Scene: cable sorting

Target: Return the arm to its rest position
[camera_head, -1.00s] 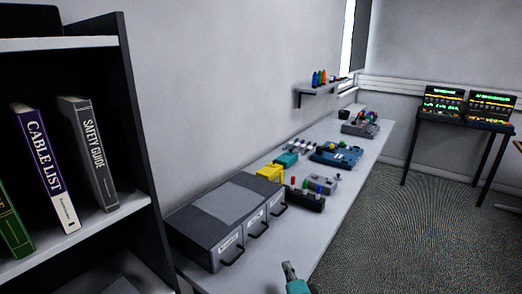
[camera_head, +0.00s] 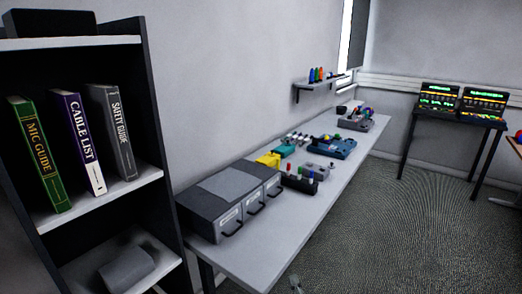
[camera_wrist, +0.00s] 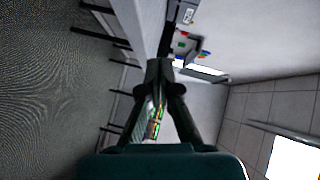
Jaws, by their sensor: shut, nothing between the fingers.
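My gripper (camera_wrist: 160,72) is in the middle of the wrist view, its two dark fingers together at the tips with nothing between them. In the head view only a small part of my gripper (camera_head: 295,284) shows at the bottom edge, beside the front edge of the bench and over the floor. The rest of my arm is out of the head view.
A long bench (camera_head: 262,250) runs along the wall. It bears a grey drawer box (camera_head: 225,200), a yellow block (camera_head: 268,159) and several devices. A bookshelf (camera_head: 160,120) with three books stands at left. A table (camera_head: 455,118) with two screens is at back right. Floor right of the bench is clear.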

